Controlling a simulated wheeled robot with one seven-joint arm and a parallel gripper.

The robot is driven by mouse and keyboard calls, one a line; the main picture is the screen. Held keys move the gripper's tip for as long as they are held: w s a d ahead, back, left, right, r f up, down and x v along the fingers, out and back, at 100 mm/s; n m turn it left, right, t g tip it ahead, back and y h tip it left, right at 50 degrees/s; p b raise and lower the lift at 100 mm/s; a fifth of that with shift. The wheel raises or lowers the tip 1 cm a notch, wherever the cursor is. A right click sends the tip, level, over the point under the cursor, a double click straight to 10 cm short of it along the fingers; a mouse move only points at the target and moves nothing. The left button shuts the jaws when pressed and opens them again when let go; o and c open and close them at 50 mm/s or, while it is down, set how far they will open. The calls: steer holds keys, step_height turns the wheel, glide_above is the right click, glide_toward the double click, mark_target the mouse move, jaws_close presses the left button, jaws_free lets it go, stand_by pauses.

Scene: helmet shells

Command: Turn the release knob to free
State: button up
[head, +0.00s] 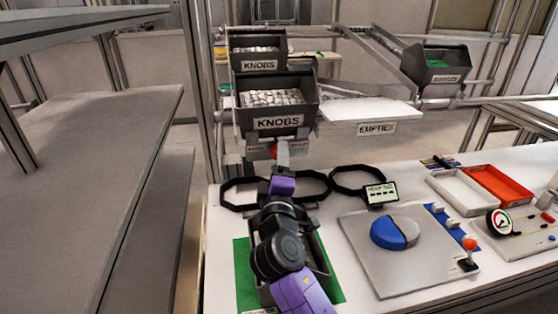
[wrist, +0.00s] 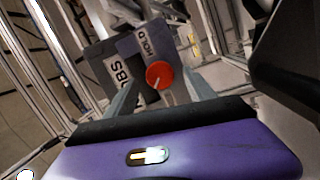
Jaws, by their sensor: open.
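The red release knob (wrist: 159,75) is round, with a small pale mark on its face. It sits on a grey plate (wrist: 140,45) that reads HOLD above the knob in the tilted wrist view. In the head view the knob (head: 274,151) is a red spot below the lower KNOBS bin, partly hidden by my gripper. My gripper (wrist: 160,92) is open, with one grey finger on each side of the knob in the wrist view. I cannot tell whether the fingers touch it. My gripper (head: 281,158) reaches up to the plate in the head view.
Two KNOBS bins (head: 277,123) hang above the plate. A white EMPTIES shelf (head: 370,110) is at right. Black octagonal rings (head: 355,170) lie on the white table (head: 400,160). A grey board with a blue-grey disc (head: 393,232) and white and red trays (head: 497,184) stand right.

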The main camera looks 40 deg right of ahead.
steer(key=b+v, duration=0.1)
steer(key=v, duration=0.5)
steer(key=shift+s+a+f, duration=0.1)
steer(key=shift+s+a, duration=0.15)
stand_by(0.3)
